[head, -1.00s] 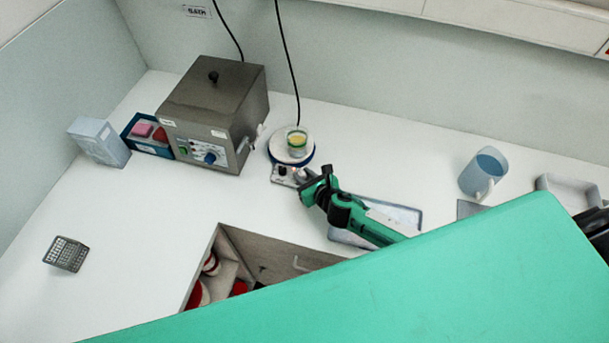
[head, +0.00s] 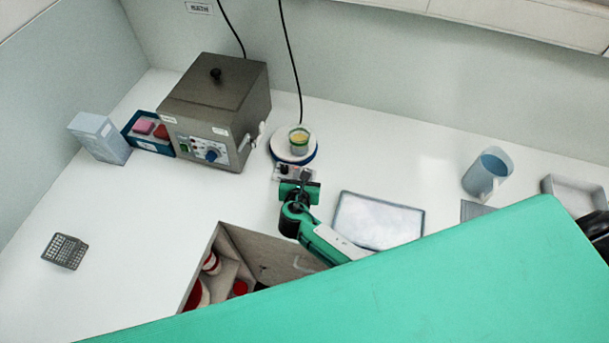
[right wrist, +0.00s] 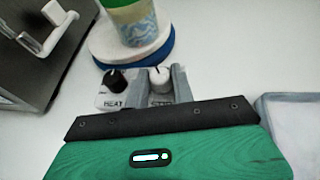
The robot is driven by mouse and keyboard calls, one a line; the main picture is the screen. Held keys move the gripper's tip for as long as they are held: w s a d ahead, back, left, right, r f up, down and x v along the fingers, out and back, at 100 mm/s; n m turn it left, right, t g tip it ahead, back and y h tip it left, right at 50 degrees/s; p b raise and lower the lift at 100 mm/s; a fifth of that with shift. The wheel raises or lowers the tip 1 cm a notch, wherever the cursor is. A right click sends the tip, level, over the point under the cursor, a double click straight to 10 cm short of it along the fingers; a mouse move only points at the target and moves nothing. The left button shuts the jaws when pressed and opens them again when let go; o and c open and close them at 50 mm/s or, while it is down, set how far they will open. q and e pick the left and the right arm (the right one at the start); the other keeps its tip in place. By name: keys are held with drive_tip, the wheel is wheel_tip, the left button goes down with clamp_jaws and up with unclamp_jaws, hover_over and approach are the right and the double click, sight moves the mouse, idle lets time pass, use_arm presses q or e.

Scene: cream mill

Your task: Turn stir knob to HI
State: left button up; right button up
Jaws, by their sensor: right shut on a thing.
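The hotplate stirrer (head: 280,157) has a round white top and a blue rim, and it also shows in the right wrist view (right wrist: 103,45). Its front panel carries a black knob (right wrist: 116,79) labelled HEAT and a pale stir knob (right wrist: 160,76) with a dark pointer line. My right gripper (head: 303,177) is in front of the panel. In the right wrist view its grey fingers (right wrist: 162,86) stand on both sides of the stir knob, shut on it. The label under this knob is mostly hidden. My left gripper is not in view.
A grey metal bath (head: 215,100) is to the left. A pale flat tray (head: 378,220) lies right of my right arm, with a blue jug (head: 485,175) beyond.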

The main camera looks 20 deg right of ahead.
drive_tip(key=shift+w+a+m+g+h+b, duration=0.15)
drive_tip(key=shift+m+g+h+b, duration=0.1)
drive_tip(key=shift+m+g+h, duration=0.7)
drive_tip(key=shift+w+a+m+g+h+b, duration=0.1)
drive_tip(key=shift+m+g+h+b, duration=0.3)
drive_tip(key=shift+m+h, duration=0.95)
drive_tip(key=shift+g, duration=0.25)
drive_tip(key=o, duration=1)
